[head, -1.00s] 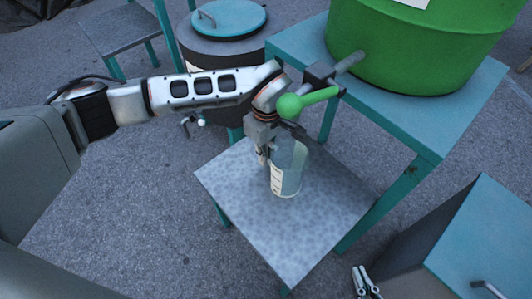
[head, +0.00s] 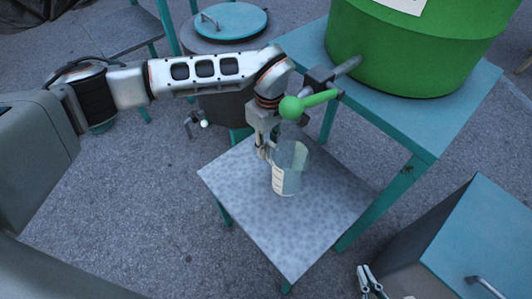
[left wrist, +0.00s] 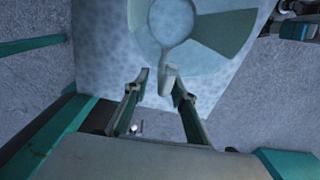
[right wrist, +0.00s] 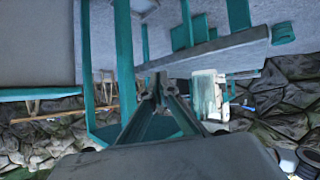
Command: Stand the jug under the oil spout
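The clear jug (head: 290,170) with pale markings stands upright on the low speckled table (head: 240,205). In the head view it is below the green-handled valve of the oil spout (head: 318,78); the spout's outlet is hidden. My left gripper (head: 262,150) is at the jug's left side. In the left wrist view the jug's rim (left wrist: 205,50) is seen from above. Its handle (left wrist: 168,80) lies between my left fingers (left wrist: 158,88), which stand apart with gaps beside it. My right gripper (head: 368,280) is low at the bottom; its fingertips (right wrist: 158,84) meet, empty.
The green drum (head: 395,60) stands on a teal table (head: 440,115) at the back right. A grey drum (head: 225,108) with a teal lid and small tap is behind my left arm. A teal-topped box (head: 485,240) is at lower right. The low table's front is clear.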

